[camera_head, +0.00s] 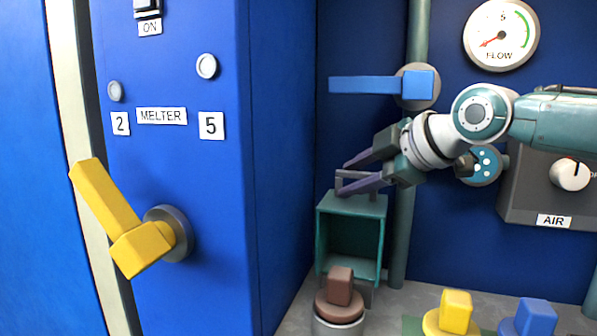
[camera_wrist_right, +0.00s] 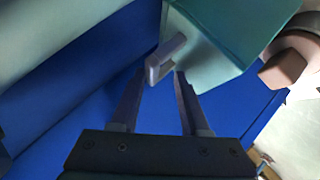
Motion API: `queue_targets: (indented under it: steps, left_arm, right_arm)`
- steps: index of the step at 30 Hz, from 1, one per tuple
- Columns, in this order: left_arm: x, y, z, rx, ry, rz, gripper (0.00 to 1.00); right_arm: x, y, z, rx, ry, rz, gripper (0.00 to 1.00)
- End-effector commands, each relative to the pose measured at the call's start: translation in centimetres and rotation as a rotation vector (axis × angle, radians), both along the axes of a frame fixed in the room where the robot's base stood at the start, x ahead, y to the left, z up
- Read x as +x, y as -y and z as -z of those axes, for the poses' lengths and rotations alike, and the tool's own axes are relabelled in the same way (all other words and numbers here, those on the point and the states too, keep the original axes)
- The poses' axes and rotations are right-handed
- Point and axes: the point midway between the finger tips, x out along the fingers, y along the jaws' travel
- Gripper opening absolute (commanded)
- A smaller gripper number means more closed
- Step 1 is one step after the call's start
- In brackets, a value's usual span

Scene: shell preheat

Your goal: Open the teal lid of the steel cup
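My right gripper (camera_head: 344,178) is open at the top of a teal box (camera_head: 323,236) with an open front. The grey handle (camera_head: 340,175) on that box lies at the fingertips. In the wrist view, the handle (camera_wrist_right: 158,68) shows between the tips of my open right gripper (camera_wrist_right: 160,74); contact cannot be told. A steel cup (camera_head: 338,328) stands in front of the box, with a brown lid (camera_head: 340,288) and block knob on it. The brown knob also shows in the wrist view (camera_wrist_right: 283,67). I see no clearly teal cup lid. My left gripper is out of view.
A yellow knob (camera_head: 455,310) and a blue knob (camera_head: 535,318) stand at the lower right. A blue valve lever (camera_head: 370,85) is above my gripper. The blue melter cabinet (camera_head: 200,190) with a yellow lever (camera_head: 105,205) fills the left. An AIR box (camera_head: 520,190) is right.

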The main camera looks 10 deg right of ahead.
Motion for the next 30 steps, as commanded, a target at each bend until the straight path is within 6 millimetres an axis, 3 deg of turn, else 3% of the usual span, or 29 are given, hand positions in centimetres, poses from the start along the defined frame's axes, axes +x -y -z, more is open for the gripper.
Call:
queue_targets:
  steps: [5, 18, 30]
  left_arm:
    - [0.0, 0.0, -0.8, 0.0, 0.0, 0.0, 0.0]
    - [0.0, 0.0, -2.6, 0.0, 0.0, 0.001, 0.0]
    - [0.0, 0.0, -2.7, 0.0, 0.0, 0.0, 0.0]
  right_arm:
    - [-1.1, 0.6, -0.9, -0.001, 0.001, 0.001, 0.45]
    - [-6.7, 2.6, -4.2, -0.004, -0.001, 0.0, 0.45]
    - [-7.9, 3.0, -4.9, -0.001, -0.001, -0.002, 0.45]
